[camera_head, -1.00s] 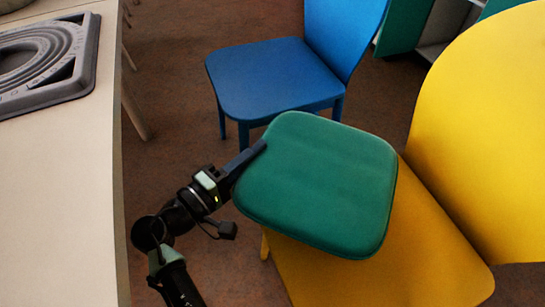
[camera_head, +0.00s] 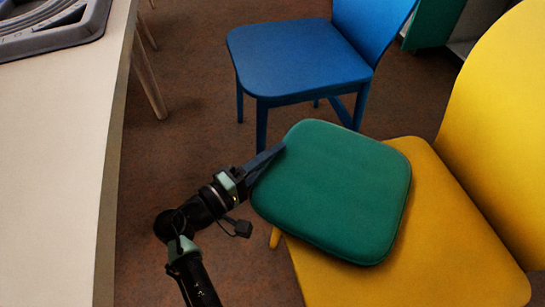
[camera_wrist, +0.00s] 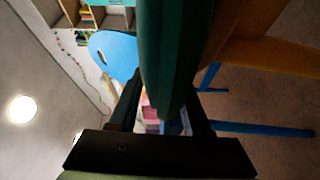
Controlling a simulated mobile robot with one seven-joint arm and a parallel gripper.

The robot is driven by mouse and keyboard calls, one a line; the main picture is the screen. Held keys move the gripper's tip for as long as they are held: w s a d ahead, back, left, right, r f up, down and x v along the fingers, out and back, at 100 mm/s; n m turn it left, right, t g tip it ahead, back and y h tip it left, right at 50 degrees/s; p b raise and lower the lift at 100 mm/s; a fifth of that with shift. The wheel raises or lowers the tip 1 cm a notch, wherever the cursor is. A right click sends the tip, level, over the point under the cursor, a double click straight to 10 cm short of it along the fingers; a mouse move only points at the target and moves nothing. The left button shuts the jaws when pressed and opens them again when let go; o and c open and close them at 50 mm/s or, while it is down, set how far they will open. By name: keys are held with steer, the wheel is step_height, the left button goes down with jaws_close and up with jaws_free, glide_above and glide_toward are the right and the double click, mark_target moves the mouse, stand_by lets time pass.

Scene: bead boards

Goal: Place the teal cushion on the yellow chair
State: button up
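The teal cushion (camera_head: 335,190) is a rounded square pad in the head view, over the left front part of the yellow chair's seat (camera_head: 430,245). My gripper (camera_head: 264,163) is at the cushion's upper left edge. In the wrist view the cushion (camera_wrist: 172,50) stands edge-on between the two fingers of my gripper (camera_wrist: 165,105), which look closed on it. The yellow chair's backrest (camera_head: 505,130) rises at the right. Whether the cushion's underside touches the seat is hidden.
A blue chair (camera_head: 300,58) stands just behind the cushion. A pale table (camera_head: 60,150) with a grey tray (camera_head: 50,28) runs along the left. Brown floor (camera_head: 190,90) is open between the table and chairs. A green cabinet (camera_head: 432,25) is at the back.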

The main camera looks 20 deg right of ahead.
steer(key=shift+a, duration=0.1)
steer(key=p+v, duration=0.3)
steer(key=v, duration=0.8)
steer(key=shift+s+a+p, duration=0.2)
steer(key=shift+a+p, duration=0.15)
